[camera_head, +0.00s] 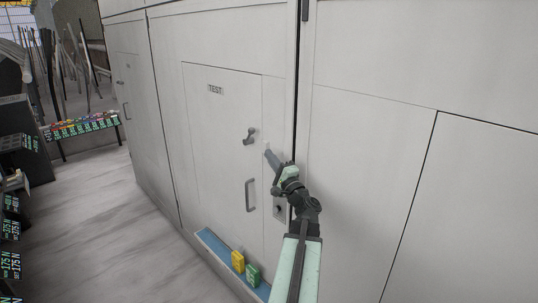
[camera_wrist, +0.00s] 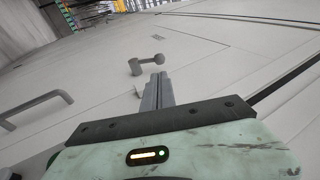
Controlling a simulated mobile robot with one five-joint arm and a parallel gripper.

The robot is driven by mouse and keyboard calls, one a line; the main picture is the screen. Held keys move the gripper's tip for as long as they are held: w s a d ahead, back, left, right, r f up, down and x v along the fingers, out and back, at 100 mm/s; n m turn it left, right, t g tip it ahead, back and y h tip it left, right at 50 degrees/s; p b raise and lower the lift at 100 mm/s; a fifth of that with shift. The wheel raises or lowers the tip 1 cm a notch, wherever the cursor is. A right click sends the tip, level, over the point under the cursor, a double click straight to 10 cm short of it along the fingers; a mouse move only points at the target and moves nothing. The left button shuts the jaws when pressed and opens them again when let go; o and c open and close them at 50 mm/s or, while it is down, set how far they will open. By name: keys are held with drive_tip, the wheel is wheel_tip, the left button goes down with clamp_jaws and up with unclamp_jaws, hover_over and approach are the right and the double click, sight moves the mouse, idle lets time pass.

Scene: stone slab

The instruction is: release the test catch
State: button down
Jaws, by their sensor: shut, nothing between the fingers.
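The test catch (camera_head: 250,136) is a small grey lever handle on a pale panel door (camera_head: 222,119) marked TEST. In the wrist view the catch (camera_wrist: 146,65) shows as a short bar with a round knob, just beyond my fingertips. My gripper (camera_head: 267,150) is shut and empty, a little to the right of and below the catch in the head view. The shut fingers also show in the wrist view (camera_wrist: 158,80), pointing toward the catch. They look apart from it, though the exact gap is hard to tell.
A grey pull handle (camera_head: 250,195) is below the catch. A rack of coloured items (camera_head: 80,126) stands far left. The floor (camera_head: 95,225) between is clear.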

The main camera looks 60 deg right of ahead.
sight(253, 133)
drive_tip(key=p+x, duration=0.3)
drive_tip(key=x, duration=0.7)
drive_tip(key=shift+w+d+r, duration=0.1)
drive_tip(key=shift+w, duration=0.15)
